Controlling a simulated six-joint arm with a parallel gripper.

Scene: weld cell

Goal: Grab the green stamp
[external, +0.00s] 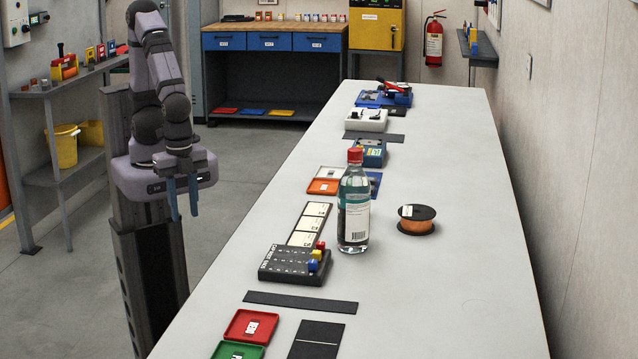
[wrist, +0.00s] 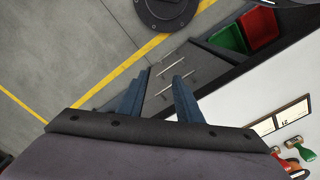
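My gripper (external: 183,214) hangs left of the long table in the external view, fingers pointing down. In the wrist view its two blue fingers (wrist: 164,76) are apart, with nothing between them. A small green-handled thing (wrist: 302,148) that looks like a stamp shows at the lower right of the wrist view. It lies on the white table, well right of my gripper. A red-handled thing (wrist: 287,164) is beside it, partly cut off by my gripper body. I cannot make out a green stamp in the external view.
The table (external: 430,300) holds a bottle (external: 354,215), a wire spool (external: 416,220), a dark block (external: 292,266) with small coloured pieces, a red tray (external: 251,326) and a green tray (external: 238,350). The table's right side is mostly clear. Red and green bins (wrist: 228,39) show in the wrist view.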

